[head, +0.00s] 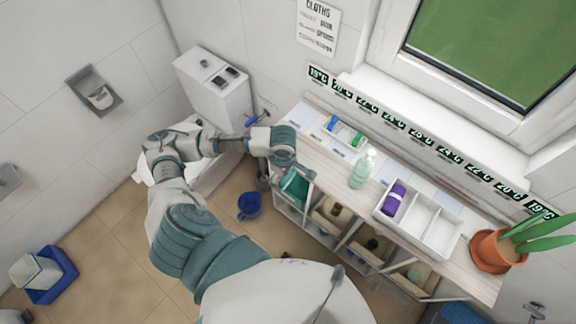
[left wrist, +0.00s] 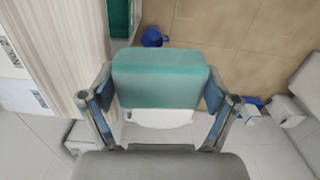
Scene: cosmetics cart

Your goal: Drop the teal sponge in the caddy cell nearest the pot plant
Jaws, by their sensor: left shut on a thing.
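The teal sponge (left wrist: 160,78) is held between both fingers of my left gripper (left wrist: 160,98) in the left wrist view. In the head view my left gripper (head: 291,178) points down at the left end of the cart, and the sponge (head: 296,186) shows partly between its fingers. The white caddy (head: 379,213) stands on the cart top, well to the right of the gripper. A purple thing (head: 394,199) lies in its left cell; the middle and right cells look empty. The pot plant (head: 497,250) stands just right of the caddy, nearest its right cell. My right gripper is not in view.
A pale green bottle (head: 361,170) stands upright on the cart top, left of the caddy. A tray (head: 333,143) with blue and green things lies behind it. Open shelf compartments run below the top. A blue bucket (head: 249,205) stands on the floor.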

